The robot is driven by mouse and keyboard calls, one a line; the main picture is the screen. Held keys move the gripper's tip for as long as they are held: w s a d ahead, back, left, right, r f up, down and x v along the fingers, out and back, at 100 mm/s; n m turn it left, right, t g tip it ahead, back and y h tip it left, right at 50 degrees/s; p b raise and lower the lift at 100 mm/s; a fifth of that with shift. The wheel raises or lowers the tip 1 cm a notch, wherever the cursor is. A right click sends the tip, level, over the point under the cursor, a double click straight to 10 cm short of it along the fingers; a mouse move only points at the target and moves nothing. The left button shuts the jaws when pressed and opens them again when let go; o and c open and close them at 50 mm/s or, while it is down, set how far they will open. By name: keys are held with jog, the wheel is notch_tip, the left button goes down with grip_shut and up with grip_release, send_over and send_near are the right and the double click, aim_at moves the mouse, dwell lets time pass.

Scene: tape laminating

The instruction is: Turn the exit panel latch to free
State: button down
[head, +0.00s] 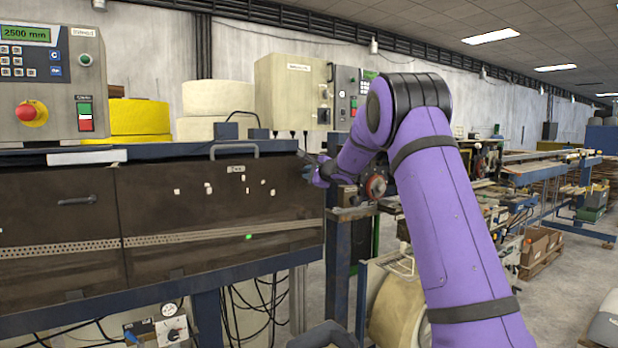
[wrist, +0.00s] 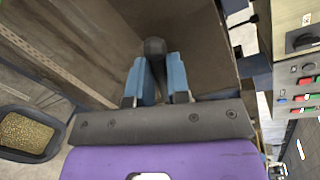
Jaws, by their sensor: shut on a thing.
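The exit panel (head: 220,215) is the dark brown right-hand cover of the machine, with a grey bar handle (head: 235,148) on its top edge. My gripper (head: 308,166) is at the panel's right end, near its top corner, small and partly hidden by my purple arm. In the wrist view, my gripper's blue fingers (wrist: 158,68) close around a dark rounded knob, which appears to be the latch (wrist: 154,46). The panel's brown face (wrist: 200,45) lies behind it. The latch's turned angle cannot be told, and in the head view it is hidden at the gripper.
A control box (head: 50,75) with a red stop button stands on the machine at left. A grey control cabinet (head: 290,92) stands behind the gripper. Bare cables (head: 262,300) hang under the machine. A bin of granules (wrist: 28,132) shows in the wrist view at lower left.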

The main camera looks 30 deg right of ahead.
jog(key=shift+d+r+m+t+y, duration=0.35)
jog(key=shift+d+m, duration=0.25)
jog(key=shift+m, duration=1.35)
jog(key=shift+d+r+m+t+y, duration=0.3)
jog(key=shift+d+m, duration=0.3)
jog(key=shift+m, duration=1.3)
jog(key=shift+d+r+m+t+y, duration=0.3)
jog(key=shift+d+m, duration=0.3)
jog(key=shift+m, duration=1.35)
jog(key=c, duration=1.1)
grip_release()
jog(key=v, duration=1)
jog(key=shift+s+d, duration=0.2)
jog(key=shift+s, duration=0.1)
